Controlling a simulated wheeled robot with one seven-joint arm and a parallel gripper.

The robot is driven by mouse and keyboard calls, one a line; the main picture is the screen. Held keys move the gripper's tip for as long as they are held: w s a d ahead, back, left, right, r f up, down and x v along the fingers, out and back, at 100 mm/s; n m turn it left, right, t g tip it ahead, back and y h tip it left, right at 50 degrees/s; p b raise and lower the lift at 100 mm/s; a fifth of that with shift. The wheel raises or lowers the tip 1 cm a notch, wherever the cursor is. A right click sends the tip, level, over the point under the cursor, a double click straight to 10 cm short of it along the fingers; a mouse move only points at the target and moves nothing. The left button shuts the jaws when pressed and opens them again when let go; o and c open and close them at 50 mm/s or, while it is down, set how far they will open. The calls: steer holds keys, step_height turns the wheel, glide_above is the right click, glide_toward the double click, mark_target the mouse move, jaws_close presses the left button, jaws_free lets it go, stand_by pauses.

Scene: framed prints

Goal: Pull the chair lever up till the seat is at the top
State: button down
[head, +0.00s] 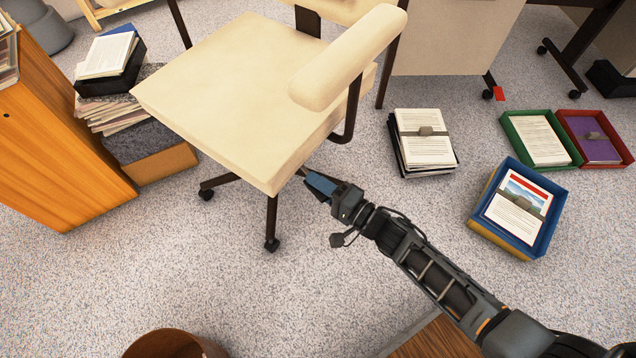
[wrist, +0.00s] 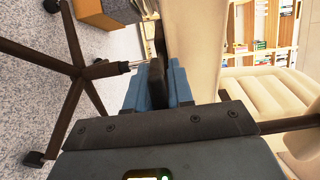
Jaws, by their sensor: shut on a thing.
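The cream chair (head: 225,75) stands on the carpet with its seat level and its dark legs spread below. The lever (head: 301,172) shows as a short thin rod under the seat's near right edge. My gripper (head: 312,180) is beside that edge. In the wrist view its blue fingers (wrist: 158,85) are shut on the lever's dark flat handle (wrist: 158,62). The fingers hide part of the handle.
An orange wooden cabinet (head: 55,130) and stacked papers (head: 110,110) stand left of the chair. A paper stack (head: 425,150) and a blue tray (head: 545,235) lie on the right. A brown bin (head: 170,345) is at the front. Carpet between is clear.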

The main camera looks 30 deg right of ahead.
steer(key=shift+w+r+p, duration=0.1)
steer(key=shift+r+p, duration=0.9)
steer(key=shift+r, duration=0.3)
steer(key=c, duration=0.8)
jaws_free()
steer(key=shift+f, duration=0.15)
steer(key=shift+c, duration=0.2)
steer(key=p+v, duration=0.1)
steer(key=v, duration=0.7)
